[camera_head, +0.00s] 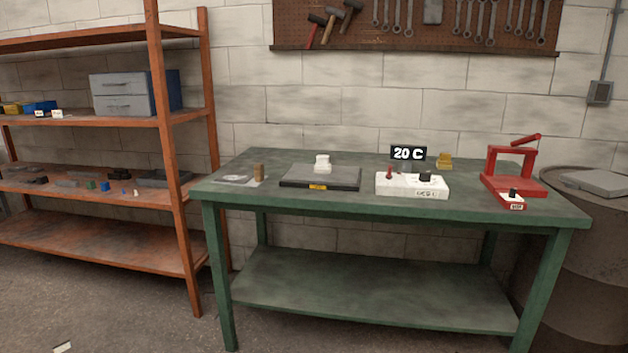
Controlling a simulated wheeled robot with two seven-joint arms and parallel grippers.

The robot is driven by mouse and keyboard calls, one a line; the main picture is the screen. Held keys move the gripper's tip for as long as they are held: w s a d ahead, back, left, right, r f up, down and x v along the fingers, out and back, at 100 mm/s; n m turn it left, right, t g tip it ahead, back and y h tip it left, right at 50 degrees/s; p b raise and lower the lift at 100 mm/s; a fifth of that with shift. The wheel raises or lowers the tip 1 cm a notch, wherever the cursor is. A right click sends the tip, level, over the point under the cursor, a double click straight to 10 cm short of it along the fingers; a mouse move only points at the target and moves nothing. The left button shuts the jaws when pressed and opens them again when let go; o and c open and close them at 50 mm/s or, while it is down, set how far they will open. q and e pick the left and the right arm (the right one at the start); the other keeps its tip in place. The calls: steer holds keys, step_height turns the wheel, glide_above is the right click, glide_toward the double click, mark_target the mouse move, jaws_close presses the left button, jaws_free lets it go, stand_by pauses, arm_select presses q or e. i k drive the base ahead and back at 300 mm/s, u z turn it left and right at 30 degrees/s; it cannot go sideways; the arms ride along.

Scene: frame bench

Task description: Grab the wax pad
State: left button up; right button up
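No item is plainly marked as the wax pad. A small yellow stepped block (444,160) sits at the back of the green bench (420,196), right of a black "20 C" sign (408,153). A small brown block (259,170) stands on a thin pale sheet near the bench's left end. A white block (322,160) is at the back edge of a dark flat plate (319,177). Which of these is the wax pad, I cannot tell. Neither of my grippers is in view.
A white control box (411,185) and a red press-like frame (514,178) stand on the bench. An orange shelf (80,125) with bins and small parts is at left. A grey drum (590,230) is at right. The bench's lower shelf (370,288) is bare.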

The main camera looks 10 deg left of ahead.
mark_target(323, 166)
steer(key=u, duration=0.85)
steer(key=i, duration=0.45)
steer(key=u, duration=0.7)
steer(key=i, duration=1.05)
steer(key=z, duration=0.15)
